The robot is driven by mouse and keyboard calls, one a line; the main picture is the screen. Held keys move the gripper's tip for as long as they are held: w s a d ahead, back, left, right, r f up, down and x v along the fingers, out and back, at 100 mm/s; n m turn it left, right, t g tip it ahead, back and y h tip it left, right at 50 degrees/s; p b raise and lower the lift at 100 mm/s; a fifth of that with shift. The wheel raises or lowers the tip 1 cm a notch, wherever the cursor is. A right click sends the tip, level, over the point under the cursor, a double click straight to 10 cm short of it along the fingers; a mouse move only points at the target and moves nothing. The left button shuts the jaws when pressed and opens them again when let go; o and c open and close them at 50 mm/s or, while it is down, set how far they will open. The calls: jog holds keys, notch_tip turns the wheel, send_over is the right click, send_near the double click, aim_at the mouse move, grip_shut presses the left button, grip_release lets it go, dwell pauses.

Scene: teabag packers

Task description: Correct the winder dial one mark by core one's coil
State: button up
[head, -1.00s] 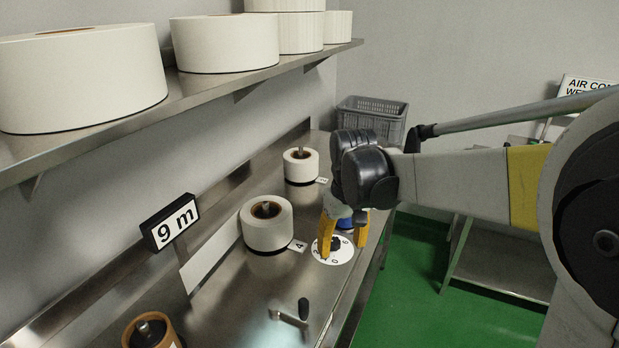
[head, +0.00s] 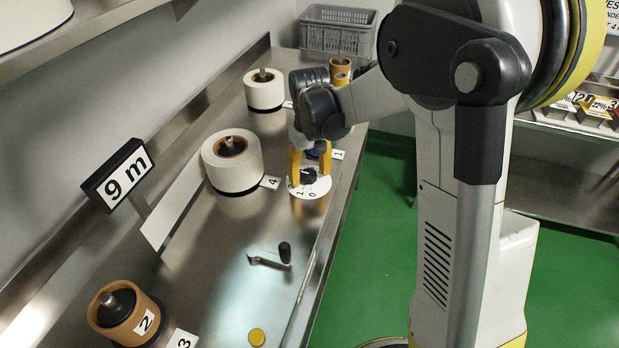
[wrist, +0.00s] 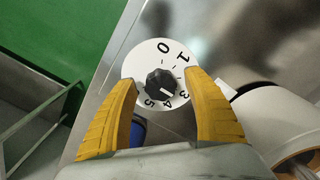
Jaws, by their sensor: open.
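The winder dial is a white numbered disc (head: 318,189) with a black knob (wrist: 161,83), on the steel bench near its front edge. In the wrist view, the knob's white mark points roughly towards 4. My gripper (wrist: 165,80) is open, its yellow fingers either side of the knob with gaps visible; the fingers hide part of the disc. A white coil (head: 232,164) stands beside the dial by a card marked 4 (head: 271,182). A card marked 1 (head: 338,154) lies beyond the dial. A brown core (head: 340,72) stands further back; its label is unreadable.
A sign reads 9 m (head: 118,175). A crank handle (head: 270,256) and yellow disc (head: 257,337) are nearer on the bench. A brown core labelled 2 (head: 122,312) stands front left beside a card marked 3 (head: 184,340). Another white coil (head: 264,89) and grey crate (head: 338,30) are behind.

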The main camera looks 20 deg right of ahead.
jog(key=shift+f, duration=0.3)
jog(key=c, duration=1.2)
jog(key=shift+m, duration=0.3)
jog(key=m, duration=0.3)
jog(key=shift+a, duration=0.1)
jog(key=shift+a+m, duration=0.1)
jog(key=shift+m, duration=2)
